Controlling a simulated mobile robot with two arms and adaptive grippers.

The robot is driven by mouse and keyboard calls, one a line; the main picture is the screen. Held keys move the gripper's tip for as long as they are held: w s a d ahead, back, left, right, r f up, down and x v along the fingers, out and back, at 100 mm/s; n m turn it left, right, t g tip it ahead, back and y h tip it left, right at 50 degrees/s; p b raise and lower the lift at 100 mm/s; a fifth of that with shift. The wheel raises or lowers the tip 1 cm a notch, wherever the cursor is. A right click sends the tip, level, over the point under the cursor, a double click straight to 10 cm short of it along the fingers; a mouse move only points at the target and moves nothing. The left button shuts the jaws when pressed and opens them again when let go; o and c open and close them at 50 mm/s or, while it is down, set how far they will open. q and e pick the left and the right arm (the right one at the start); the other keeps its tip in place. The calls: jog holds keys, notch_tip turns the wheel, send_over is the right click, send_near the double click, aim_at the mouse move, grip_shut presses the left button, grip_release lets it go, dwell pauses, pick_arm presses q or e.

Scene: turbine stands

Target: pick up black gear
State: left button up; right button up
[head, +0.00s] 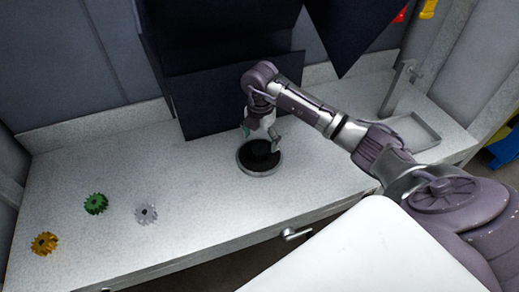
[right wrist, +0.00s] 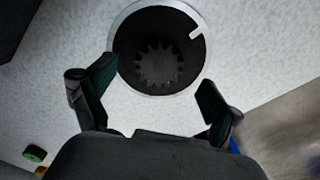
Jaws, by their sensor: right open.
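The black gear (right wrist: 159,62) lies inside a round dish with a dark inside and a pale rim (right wrist: 120,28). In the head view the dish (head: 258,173) stands on the light counter, and the gear (head: 260,150) shows only as a dark shape in it. My right gripper (head: 261,136) is over the back of the dish. In the right wrist view its two fingers (right wrist: 152,96) are spread apart with nothing between them, near the dish's lower edge. The gear is beyond the fingertips. My left gripper is not in view.
A green gear (head: 95,204), an orange gear (head: 44,243) and a pale grey gear (head: 147,213) lie on the counter (head: 190,190) at the left. A shallow grey tray (head: 416,132) lies at the right. Large dark panels (head: 222,90) rise behind the dish.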

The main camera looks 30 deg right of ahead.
aim_at(260, 149)
notch_tip(260, 149, down, 2)
jog(key=shift+a+f+p, duration=0.15)
jog(key=shift+f+p, duration=0.1)
jog(key=shift+p, duration=0.05)
jog(key=shift+f, duration=0.45)
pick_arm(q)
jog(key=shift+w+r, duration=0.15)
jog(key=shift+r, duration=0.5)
pick_arm(e)
grip_shut()
jog(key=shift+r, duration=0.1)
jog(key=shift+w+r, duration=0.1)
jog(key=shift+r, duration=0.4)
notch_tip(260, 149, up, 2)
jog(key=shift+r+b, duration=0.25)
jog(key=shift+b, duration=0.5)
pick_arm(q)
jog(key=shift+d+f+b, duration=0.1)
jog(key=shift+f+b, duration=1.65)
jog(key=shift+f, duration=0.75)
pick_arm(e)
jog(key=s+d+r, duration=0.3)
jog(key=d+r, duration=0.4)
jog(key=d, duration=0.4)
jog(key=shift+d+r, duration=0.2)
jog(key=shift+d, duration=0.05)
